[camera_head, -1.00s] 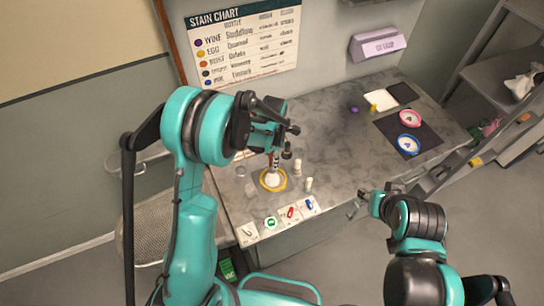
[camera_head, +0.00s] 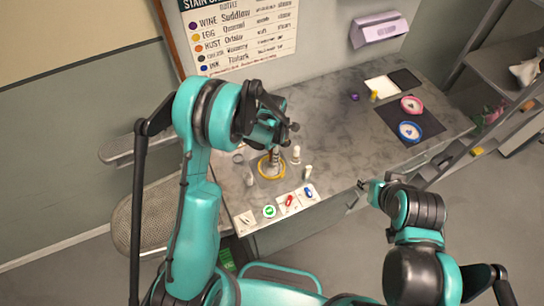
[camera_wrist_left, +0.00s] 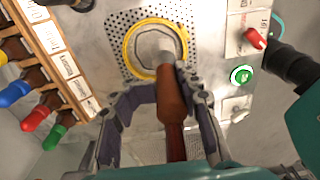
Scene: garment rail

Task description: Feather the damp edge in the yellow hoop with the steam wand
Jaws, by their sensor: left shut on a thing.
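The yellow hoop (camera_head: 261,176) lies near the front left of the grey table, with pale cloth inside it. In the left wrist view the hoop (camera_wrist_left: 127,56) lies on a perforated plate. My left gripper (camera_head: 272,138) is above the hoop, shut on the steam wand (camera_wrist_left: 172,98), which has a brown handle and a pale tip. The tip points down over the hoop's right part; whether it touches the cloth I cannot tell. The damp edge cannot be made out. My right gripper (camera_head: 357,197) is empty and looks open, off the table's front edge.
The table's middle is clear.

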